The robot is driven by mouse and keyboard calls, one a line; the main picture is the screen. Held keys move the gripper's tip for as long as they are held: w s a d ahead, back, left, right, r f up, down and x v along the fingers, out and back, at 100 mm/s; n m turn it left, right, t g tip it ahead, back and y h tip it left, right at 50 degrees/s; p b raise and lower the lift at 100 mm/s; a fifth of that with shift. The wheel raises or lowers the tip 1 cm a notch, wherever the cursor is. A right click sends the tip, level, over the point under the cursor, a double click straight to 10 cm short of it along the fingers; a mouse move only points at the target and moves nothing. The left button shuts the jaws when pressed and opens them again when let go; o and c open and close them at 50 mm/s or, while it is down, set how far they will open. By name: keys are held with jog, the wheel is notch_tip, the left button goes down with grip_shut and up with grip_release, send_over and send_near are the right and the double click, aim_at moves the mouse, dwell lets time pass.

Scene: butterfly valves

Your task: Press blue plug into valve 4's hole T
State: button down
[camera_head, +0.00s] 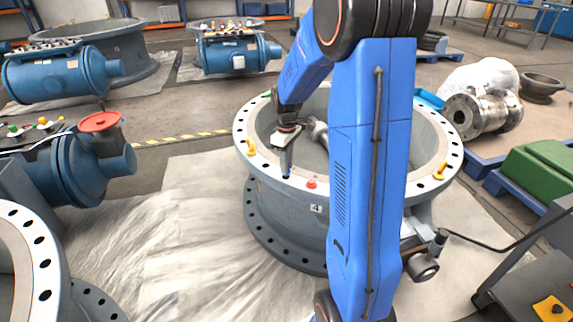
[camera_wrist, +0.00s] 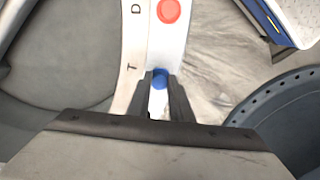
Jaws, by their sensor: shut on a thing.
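Valve 4 (camera_head: 316,208) is a large grey ring-shaped body with a white top flange, standing upright on a pale sheet; my arm covers part of it. My gripper (camera_head: 286,170) points down at the near-left part of the flange. In the wrist view, my gripper (camera_wrist: 159,86) is shut on the blue plug (camera_wrist: 159,77), which is over the white flange beside the letter T (camera_wrist: 129,68). The plug also shows as a small blue spot in the head view (camera_head: 286,177). The hole under it is hidden, and I cannot tell whether the plug has entered it.
A red plug (camera_head: 311,184) sits on the flange beside the letter D in the wrist view. Yellow plugs stand at the flange's left (camera_head: 250,147) and right (camera_head: 439,172). Another flanged valve (camera_head: 28,262) is at the lower left. Blue actuators (camera_head: 237,55) stand behind.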

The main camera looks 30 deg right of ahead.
jog(key=shift+f, duration=1.2)
dwell(1.0)
jog(key=c, duration=1)
grip_release()
jog(key=shift+r, duration=3.05)
